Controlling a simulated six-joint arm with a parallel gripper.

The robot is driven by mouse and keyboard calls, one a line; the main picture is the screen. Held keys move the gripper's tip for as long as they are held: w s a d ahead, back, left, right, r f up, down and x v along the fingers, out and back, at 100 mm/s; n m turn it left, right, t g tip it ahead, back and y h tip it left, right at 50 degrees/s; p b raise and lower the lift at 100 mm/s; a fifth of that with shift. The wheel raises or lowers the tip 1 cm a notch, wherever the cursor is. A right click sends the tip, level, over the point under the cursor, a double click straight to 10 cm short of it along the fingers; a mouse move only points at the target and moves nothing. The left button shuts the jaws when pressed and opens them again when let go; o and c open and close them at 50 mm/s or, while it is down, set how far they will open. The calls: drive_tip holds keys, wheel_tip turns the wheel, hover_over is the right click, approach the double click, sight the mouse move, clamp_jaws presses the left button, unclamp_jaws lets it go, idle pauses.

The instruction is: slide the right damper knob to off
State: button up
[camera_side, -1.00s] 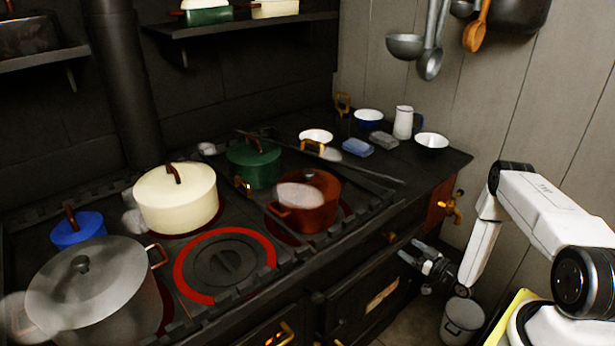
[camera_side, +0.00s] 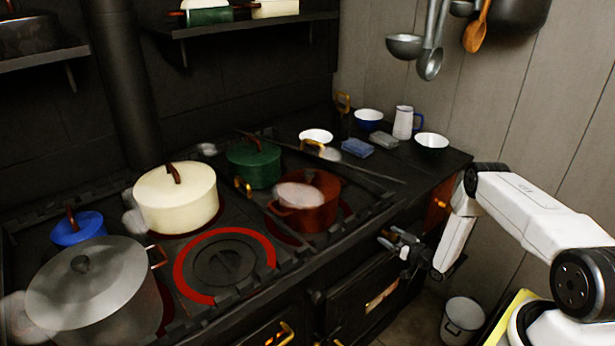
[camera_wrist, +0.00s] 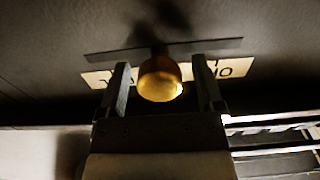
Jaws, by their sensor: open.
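The brass damper knob (camera_wrist: 160,80) shows in the wrist view, set in a dark slot (camera_wrist: 215,46) on the stove front. A pale label plate (camera_wrist: 232,70) lies behind it, with letters partly hidden by the fingers; those at the right look like an upside-down "ON". My gripper (camera_wrist: 161,68) is open, one finger on each side of the knob, with a gap visible on both sides. In the side view my gripper (camera_side: 388,240) is at the stove front near its right end, and the knob there is hidden or too small to tell.
The dark stove top holds a cream pot (camera_side: 190,205), a red pot (camera_side: 312,212), a green pot (camera_side: 255,168) and a grey pot (camera_side: 95,290). A glowing red ring (camera_side: 190,270) lies near the front. A bucket (camera_side: 462,318) stands on the floor below my arm.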

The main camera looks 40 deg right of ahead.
sight(368, 240)
drive_tip(key=shift+c, duration=0.2)
clamp_jaws()
drive_tip(key=shift+a, duration=3.3)
drive_tip(key=shift+o, duration=0.2)
unclamp_jaws()
drive_tip(key=shift+a, duration=0.1)
drive_tip(key=shift+s, duration=0.1)
